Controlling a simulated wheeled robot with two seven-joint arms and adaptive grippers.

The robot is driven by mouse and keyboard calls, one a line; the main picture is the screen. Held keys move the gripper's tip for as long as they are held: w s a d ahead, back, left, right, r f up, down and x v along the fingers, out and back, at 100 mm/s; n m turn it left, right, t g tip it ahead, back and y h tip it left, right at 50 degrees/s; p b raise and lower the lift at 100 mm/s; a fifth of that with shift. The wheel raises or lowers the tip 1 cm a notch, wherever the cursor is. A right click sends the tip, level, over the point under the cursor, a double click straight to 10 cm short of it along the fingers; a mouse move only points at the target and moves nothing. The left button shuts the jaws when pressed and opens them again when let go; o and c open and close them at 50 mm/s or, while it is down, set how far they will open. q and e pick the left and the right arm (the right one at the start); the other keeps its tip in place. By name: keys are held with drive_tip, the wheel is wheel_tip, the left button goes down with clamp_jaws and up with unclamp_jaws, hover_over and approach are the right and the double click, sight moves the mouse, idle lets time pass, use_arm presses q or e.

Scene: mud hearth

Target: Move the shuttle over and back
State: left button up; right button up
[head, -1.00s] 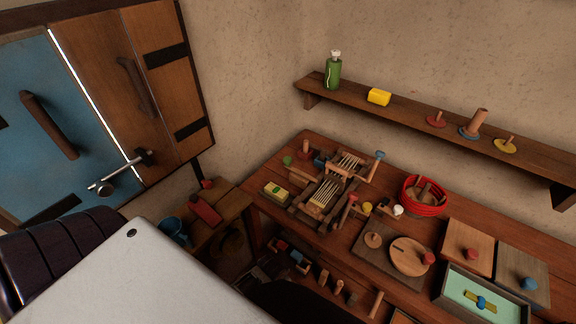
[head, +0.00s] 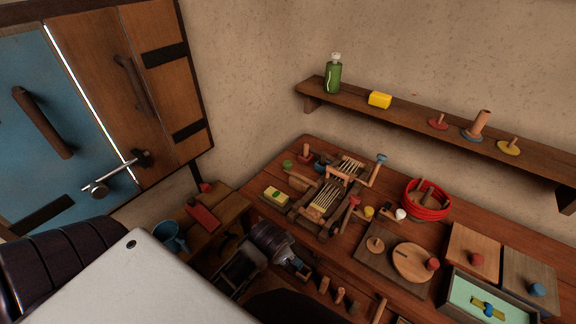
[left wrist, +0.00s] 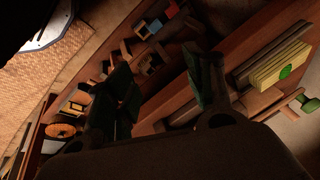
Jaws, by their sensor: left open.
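A small wooden loom (head: 319,208) with pale threads stands on the left part of the workbench (head: 350,232). I cannot single out a shuttle on it for sure. My left gripper (head: 294,263) is low in front of the bench's left end, below the top and apart from the loom. In the left wrist view its two dark fingers (left wrist: 160,95) stand wide apart with nothing held between them. A yellow and green block (head: 276,196) lies left of the loom; it also shows in the left wrist view (left wrist: 280,65). My right gripper is not in view.
A red bowl (head: 425,205), a round wooden board (head: 412,262) and a mint-lined tray (head: 462,293) stand to the right. A lower side table (head: 230,211) carries a red block and blue mug (head: 172,236). A wall shelf (head: 420,112) runs above.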

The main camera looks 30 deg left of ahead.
sight(288, 163)
use_arm(q)
drive_tip(key=w+a+r+m+t+y, duration=0.1)
drive_tip(key=w+r+m, duration=0.1)
drive_tip(key=w+m, duration=0.1)
drive_tip(key=w+a+r+m+t+y, duration=0.1)
drive_tip(key=w+a+m, duration=0.1)
drive_tip(key=w+m, duration=0.1)
drive_tip(key=w+a+r+m+t+y, duration=0.1)
drive_tip(key=w+a+r+m+y, duration=0.1)
drive_tip(key=w+m, duration=0.1)
drive_tip(key=shift+w+a+r+m, duration=0.1)
drive_tip(key=shift+w+r+m, duration=0.25)
drive_tip(key=shift+m, duration=0.55)
drive_tip(key=w+a+r+m+t+y, duration=0.2)
drive_tip(key=w+r+m, duration=0.4)
drive_tip(key=m, duration=0.5)
drive_tip(key=shift+w+r+m+t+y, duration=0.4)
drive_tip(key=shift+w+y, duration=0.5)
drive_tip(key=shift+w, duration=0.4)
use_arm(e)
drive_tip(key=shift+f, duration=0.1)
